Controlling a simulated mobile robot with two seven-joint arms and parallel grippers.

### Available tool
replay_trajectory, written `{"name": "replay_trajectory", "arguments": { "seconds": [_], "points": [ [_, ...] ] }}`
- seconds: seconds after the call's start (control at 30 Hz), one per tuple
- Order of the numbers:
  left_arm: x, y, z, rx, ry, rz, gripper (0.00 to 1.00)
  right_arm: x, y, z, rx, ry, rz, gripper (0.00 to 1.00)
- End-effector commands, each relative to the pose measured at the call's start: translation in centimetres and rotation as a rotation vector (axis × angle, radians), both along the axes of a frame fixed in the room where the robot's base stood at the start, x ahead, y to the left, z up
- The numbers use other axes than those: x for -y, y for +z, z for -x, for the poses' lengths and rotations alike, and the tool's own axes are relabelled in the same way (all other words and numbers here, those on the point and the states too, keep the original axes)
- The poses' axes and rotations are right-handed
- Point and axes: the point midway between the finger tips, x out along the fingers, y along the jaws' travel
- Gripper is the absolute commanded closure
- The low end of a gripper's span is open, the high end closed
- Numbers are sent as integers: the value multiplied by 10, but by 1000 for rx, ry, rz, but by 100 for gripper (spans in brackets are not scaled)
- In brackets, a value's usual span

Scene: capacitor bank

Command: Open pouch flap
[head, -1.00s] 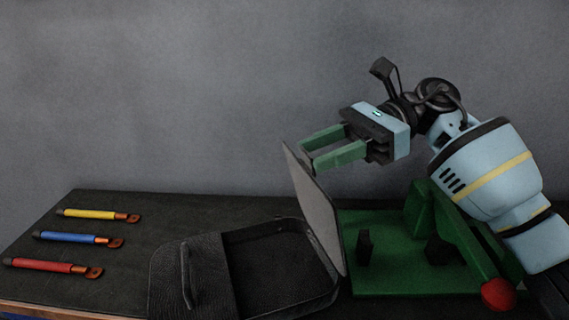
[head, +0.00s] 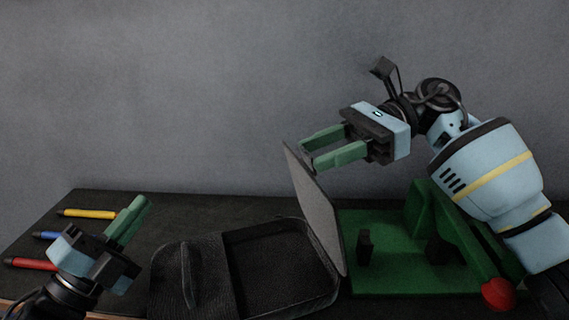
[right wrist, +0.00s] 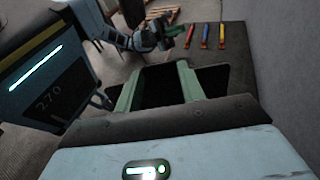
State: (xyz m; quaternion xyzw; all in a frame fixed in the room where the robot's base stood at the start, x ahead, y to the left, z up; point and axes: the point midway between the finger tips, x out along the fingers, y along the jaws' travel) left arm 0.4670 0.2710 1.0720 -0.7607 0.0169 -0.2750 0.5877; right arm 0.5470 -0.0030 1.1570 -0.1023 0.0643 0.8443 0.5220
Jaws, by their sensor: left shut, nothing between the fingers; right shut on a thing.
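The black pouch (head: 236,285) lies on the dark table with its tray-like inside uncovered. Its flap (head: 318,212) stands up along the pouch's right side, leaning slightly left at the top. My right gripper (head: 308,160) is shut on the flap's upper edge; its green fingers also show in the right wrist view (right wrist: 158,82), with the dark flap between them. My left gripper (head: 125,222) is shut and empty at the lower left, left of the pouch and apart from it. It also shows in the right wrist view (right wrist: 180,30).
Yellow (head: 90,213), blue (head: 45,235) and red (head: 30,264) handled tools lie at the table's left, partly hidden by my left gripper. A green fixture (head: 400,275) with a red knob (head: 498,294) stands right of the flap. A grey wall is behind.

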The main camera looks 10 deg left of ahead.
Motion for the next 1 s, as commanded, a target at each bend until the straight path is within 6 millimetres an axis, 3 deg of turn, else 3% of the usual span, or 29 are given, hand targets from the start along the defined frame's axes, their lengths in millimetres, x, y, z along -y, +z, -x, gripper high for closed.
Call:
{"name": "replay_trajectory", "arguments": {
  "seconds": [0.2, 0.4, 0.7, 1.0],
  "points": [
    [61, 27, -2, 51, -290, -72, 100, 0, -1, 0, -1, 0, 3, 100],
    [91, 36, 4, 47, -493, -150, 100, 0, -2, 0, -1, 0, 3, 100],
    [99, 38, 10, 5, -638, -222, 100, 0, -2, 0, -1, 0, 3, 100],
    [98, 38, 11, -7, -658, -231, 100, 0, -2, 0, -1, 0, 3, 100]
  ]
}}
